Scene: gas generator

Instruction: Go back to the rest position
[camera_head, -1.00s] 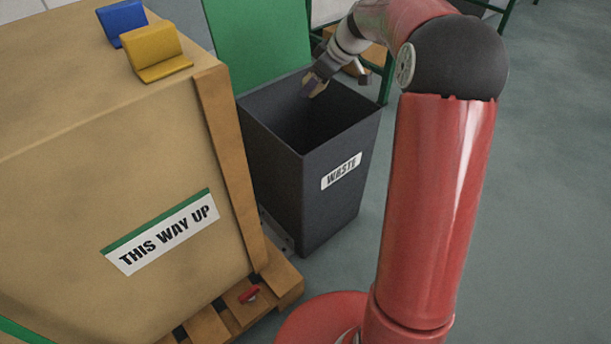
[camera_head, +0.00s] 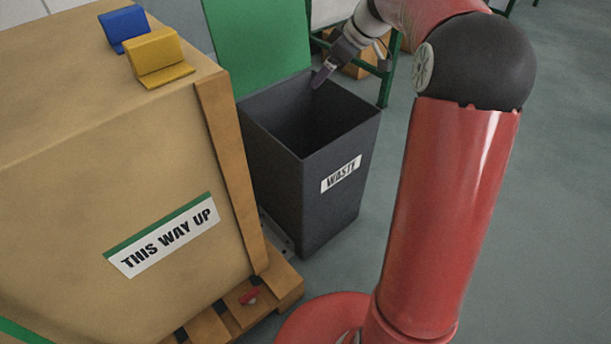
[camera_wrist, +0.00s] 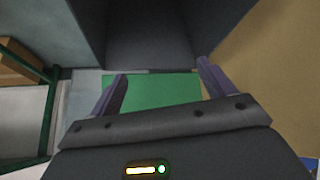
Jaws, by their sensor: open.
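My gripper (camera_head: 322,76) is at the rim of the dark grey waste bin (camera_head: 335,215), at its back right in the head view. In the wrist view my gripper (camera_wrist: 160,85) has its two fingers spread wide with nothing between them. The bin's dark wall (camera_wrist: 150,40) fills the top middle of that view, and the green lid (camera_wrist: 165,95) shows between the fingers. The bin's floor is too dark to make out.
A large crate (camera_head: 90,170) labelled "THIS WAY UP" stands left of the bin on a wooden pallet (camera_head: 225,318). A blue clip (camera_head: 122,25) and a yellow clip (camera_head: 158,55) sit on top. A green-framed stand (camera_head: 385,85) is behind the bin. Floor at right is clear.

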